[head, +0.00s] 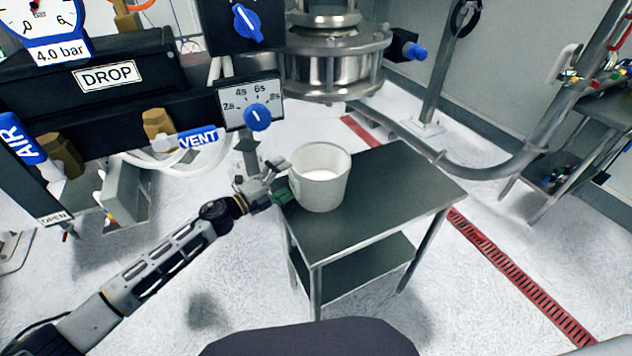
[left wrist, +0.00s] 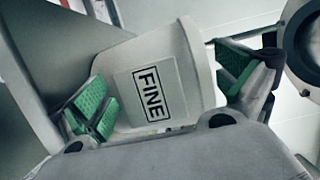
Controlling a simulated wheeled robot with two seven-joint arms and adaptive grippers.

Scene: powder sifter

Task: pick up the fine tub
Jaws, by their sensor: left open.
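The fine tub (head: 322,184) is a white open bucket with white powder inside. It stands upright on the left part of a dark metal table (head: 400,180). In the left wrist view the tub (left wrist: 185,65) shows its black-framed FINE label, between the two green-padded fingers. My left gripper (head: 277,180) is at the tub's left side, open, with its fingers spread to either side of the tub (left wrist: 165,95). I cannot tell whether the pads touch it. My right gripper is not in view.
A steel sifter outlet (head: 335,65) hangs above and behind the tub. A control panel with a DROP label (head: 108,75), a VENT tag (head: 198,137) and a timer dial (head: 257,116) stands at the left. The table's right side is clear. A red floor grate (head: 520,278) runs at the right.

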